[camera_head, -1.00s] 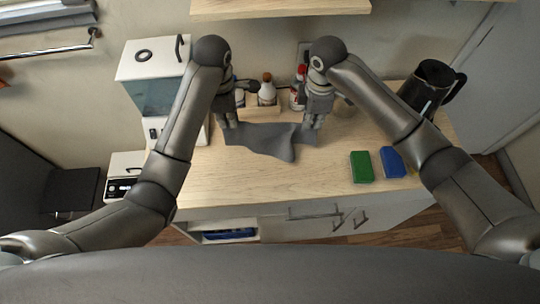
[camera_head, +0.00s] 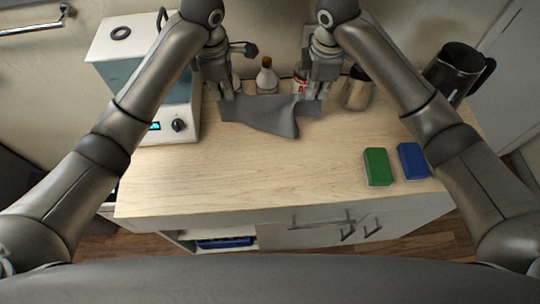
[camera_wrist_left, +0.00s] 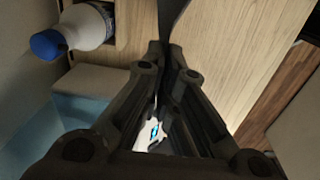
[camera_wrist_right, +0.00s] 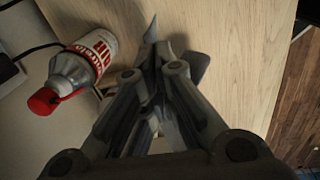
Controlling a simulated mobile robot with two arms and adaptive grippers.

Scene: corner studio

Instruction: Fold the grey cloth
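The grey cloth (camera_head: 268,116) is toward the back of the wooden counter in the head view. Its upper edge stretches between my two grippers, and its lower part drapes toward the front in a point. My left gripper (camera_head: 228,97) is shut on the cloth's left end. In the left wrist view a dark strip of cloth (camera_wrist_left: 172,14) runs out from the fingertips. My right gripper (camera_head: 314,97) is shut on the right end. In the right wrist view parts of the cloth (camera_wrist_right: 197,65) show beside the fingers. Whether the cloth's upper edge touches the counter is unclear.
A green block (camera_head: 377,166) and a blue block (camera_head: 413,160) lie at the right. Bottles (camera_head: 266,78) stand behind the cloth. A white machine (camera_head: 170,128) is at the left, a black pitcher (camera_head: 452,72) at the back right. The front counter (camera_head: 240,175) is clear.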

